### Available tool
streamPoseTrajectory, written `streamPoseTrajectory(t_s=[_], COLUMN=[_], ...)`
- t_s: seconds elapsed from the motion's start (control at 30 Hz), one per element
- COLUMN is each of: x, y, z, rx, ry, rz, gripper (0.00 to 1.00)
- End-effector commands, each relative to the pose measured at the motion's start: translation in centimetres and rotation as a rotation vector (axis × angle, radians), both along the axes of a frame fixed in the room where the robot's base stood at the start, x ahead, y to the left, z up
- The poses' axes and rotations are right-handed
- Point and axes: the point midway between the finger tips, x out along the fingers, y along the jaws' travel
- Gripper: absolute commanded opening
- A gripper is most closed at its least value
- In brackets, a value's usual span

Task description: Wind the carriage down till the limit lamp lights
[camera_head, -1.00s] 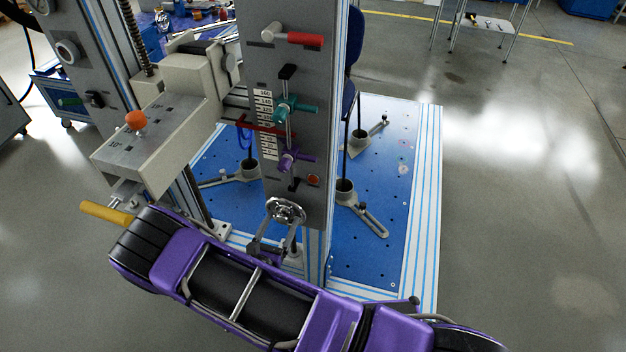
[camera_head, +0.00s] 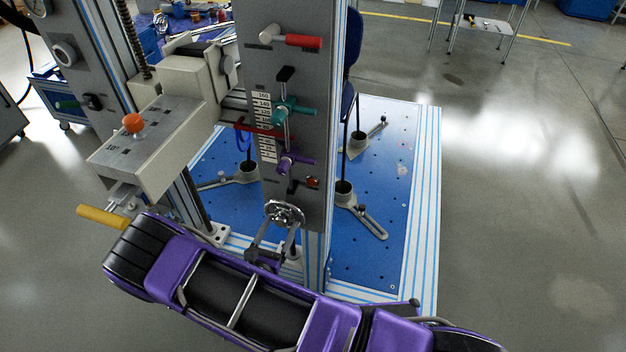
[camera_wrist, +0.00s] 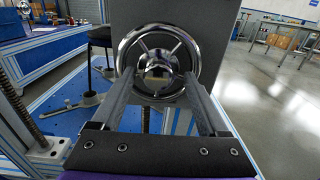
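The chrome handwheel (camera_head: 284,213) is low on the grey column panel; the wrist view shows its rim, spokes and hub (camera_wrist: 158,65) face on. My gripper (camera_wrist: 159,78) is open, its two dark fingers spread on either side of the hub with their tips at the wheel. I cannot tell whether they touch the rim. The carriage (camera_head: 150,145) is a pale box with an orange knob, left of the panel. A red pointer (camera_head: 250,127) crosses the scale, between a teal clamp (camera_head: 285,112) and a purple clamp (camera_head: 286,164).
A red-handled lever (camera_head: 303,41) is on the upper panel. A yellow handle (camera_head: 102,217) sticks out below the carriage. A blue perforated platform (camera_head: 370,255) with chair-foot holders lies behind the column. Open floor extends to the right.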

Motion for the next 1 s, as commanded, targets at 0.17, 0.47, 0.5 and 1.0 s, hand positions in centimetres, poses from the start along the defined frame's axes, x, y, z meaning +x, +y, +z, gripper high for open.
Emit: streamPoseTrajectory(t_s=[0.17, 0.47, 0.5, 1.0], x=[-2.1, -2.6, -2.6, -2.6], y=[0.9, 1.0, 1.0, 1.0], z=[0.0, 0.1, 0.1, 0.1], rx=[-0.001, 0.0, 0.01, 0.284], ry=[0.001, 0.001, -0.002, -0.099], rz=[0.003, 0.002, 0.002, 0.002], gripper=[0.78, 0.78, 0.78, 0.78])
